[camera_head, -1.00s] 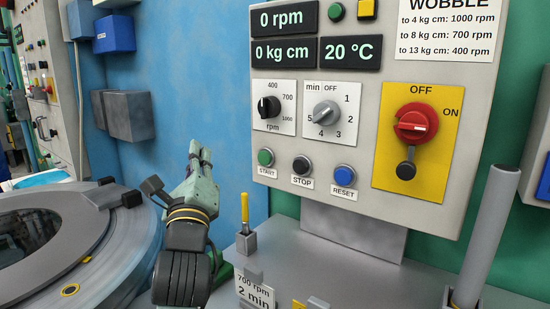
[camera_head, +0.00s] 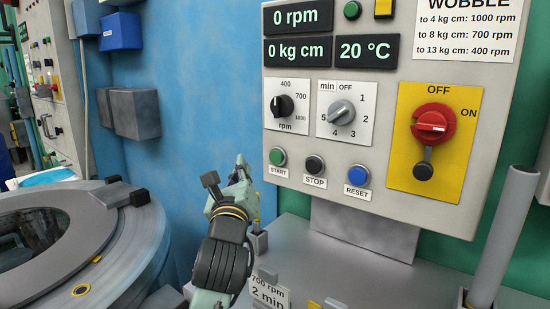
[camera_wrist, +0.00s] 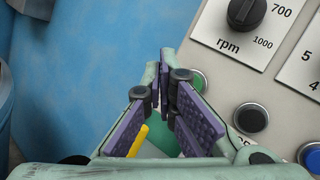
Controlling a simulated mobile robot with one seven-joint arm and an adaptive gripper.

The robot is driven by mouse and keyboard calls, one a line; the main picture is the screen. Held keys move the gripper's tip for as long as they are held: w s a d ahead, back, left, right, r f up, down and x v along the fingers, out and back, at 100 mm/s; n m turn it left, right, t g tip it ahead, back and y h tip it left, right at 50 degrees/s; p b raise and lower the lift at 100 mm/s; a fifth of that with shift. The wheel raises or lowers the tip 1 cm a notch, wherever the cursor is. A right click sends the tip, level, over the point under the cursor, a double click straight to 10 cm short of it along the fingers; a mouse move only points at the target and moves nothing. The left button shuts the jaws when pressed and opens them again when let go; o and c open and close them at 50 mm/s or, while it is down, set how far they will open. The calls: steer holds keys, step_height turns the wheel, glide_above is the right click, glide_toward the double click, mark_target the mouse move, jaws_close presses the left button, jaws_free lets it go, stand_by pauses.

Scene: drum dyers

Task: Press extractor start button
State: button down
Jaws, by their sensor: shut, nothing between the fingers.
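The green START button (camera_head: 277,156) sits at the lower left of the grey control panel (camera_head: 390,85), with its START label below. My gripper (camera_head: 240,163) is shut and empty, just left of this button in the head view. In the wrist view the closed fingertips (camera_wrist: 165,62) point up beside the green button (camera_wrist: 198,81), which is partly covered by the right finger. I cannot tell whether they touch it. The black STOP button (camera_head: 314,165) and blue RESET button (camera_head: 357,175) are to its right.
Above the buttons are the rpm knob (camera_head: 283,105) and the minute knob (camera_head: 341,112). A red switch (camera_head: 433,124) is on the right. The round drum (camera_head: 120,262) stands at left. A grey post (camera_head: 502,235) rises at right. A yellow-handled item shows below my fingers (camera_wrist: 138,141).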

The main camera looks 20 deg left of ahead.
mark_target(276, 157)
steer(key=w+d+p, duration=0.1)
steer(key=w+d, duration=0.1)
steer(key=w, duration=0.5)
steer(key=shift+w+d, duration=0.25)
steer(key=shift+d, duration=0.15)
stand_by(1.1)
steer(key=shift+w+d, duration=0.15)
steer(key=shift+w, duration=0.2)
